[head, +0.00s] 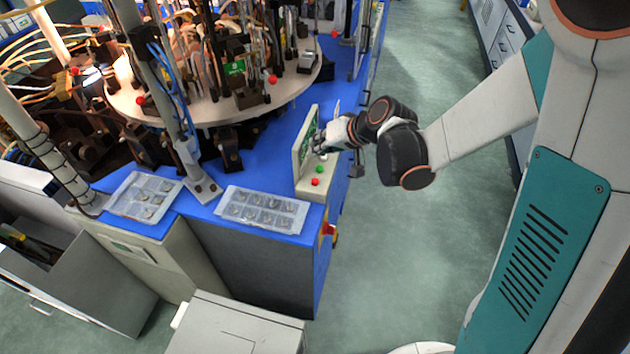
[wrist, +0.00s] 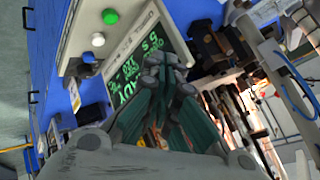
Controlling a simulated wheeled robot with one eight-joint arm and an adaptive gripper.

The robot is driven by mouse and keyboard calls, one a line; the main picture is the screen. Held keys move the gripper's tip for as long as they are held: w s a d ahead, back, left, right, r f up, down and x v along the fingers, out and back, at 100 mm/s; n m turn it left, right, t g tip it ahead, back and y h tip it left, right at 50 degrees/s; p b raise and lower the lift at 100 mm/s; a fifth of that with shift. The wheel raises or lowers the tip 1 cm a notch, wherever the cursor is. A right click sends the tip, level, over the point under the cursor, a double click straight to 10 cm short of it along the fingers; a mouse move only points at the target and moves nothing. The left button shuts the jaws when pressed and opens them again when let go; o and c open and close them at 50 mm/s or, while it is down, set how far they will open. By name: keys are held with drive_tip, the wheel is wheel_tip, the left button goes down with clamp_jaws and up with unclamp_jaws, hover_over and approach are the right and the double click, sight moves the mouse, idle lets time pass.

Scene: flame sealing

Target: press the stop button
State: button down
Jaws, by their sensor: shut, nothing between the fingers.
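The control box (head: 310,188) stands at the right edge of the blue machine table. A red button (head: 316,182) sits at its near end, with a green button (head: 319,169) just behind it. The wrist view shows the green button (wrist: 110,16), a white button (wrist: 98,39) and a blue button (wrist: 88,57); the red one is not in that view. My gripper (head: 319,146) is shut and empty beside the box's upright screen, beyond the green button. In the wrist view its fingertips (wrist: 166,72) overlap the screen (wrist: 135,80). I cannot tell whether they touch anything.
Two clear trays of parts, one nearer the box (head: 262,224) and one further left (head: 145,212), lie on the table. A round machine plate (head: 215,113) with fixtures stands behind. A red-and-yellow switch (head: 329,234) is on the table's side. The green floor to the right is open.

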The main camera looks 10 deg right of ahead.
sight(318, 179)
drive_tip(key=shift+f+b, duration=2.9)
drive_tip(key=shift+f, duration=1.05)
drive_tip(key=shift+f, duration=0.1)
drive_tip(key=shift+f+b, duration=0.3)
drive_tip(key=shift+b, duration=0.1)
drive_tip(key=shift+f+b, duration=0.5)
drive_tip(key=shift+r, duration=0.1)
drive_tip(key=shift+r+p, duration=0.65)
drive_tip(key=shift+r, duration=0.2)
drive_tip(key=shift+r, duration=0.1)
drive_tip(key=shift+r+p, duration=1.9)
drive_tip(key=shift+r, duration=0.55)
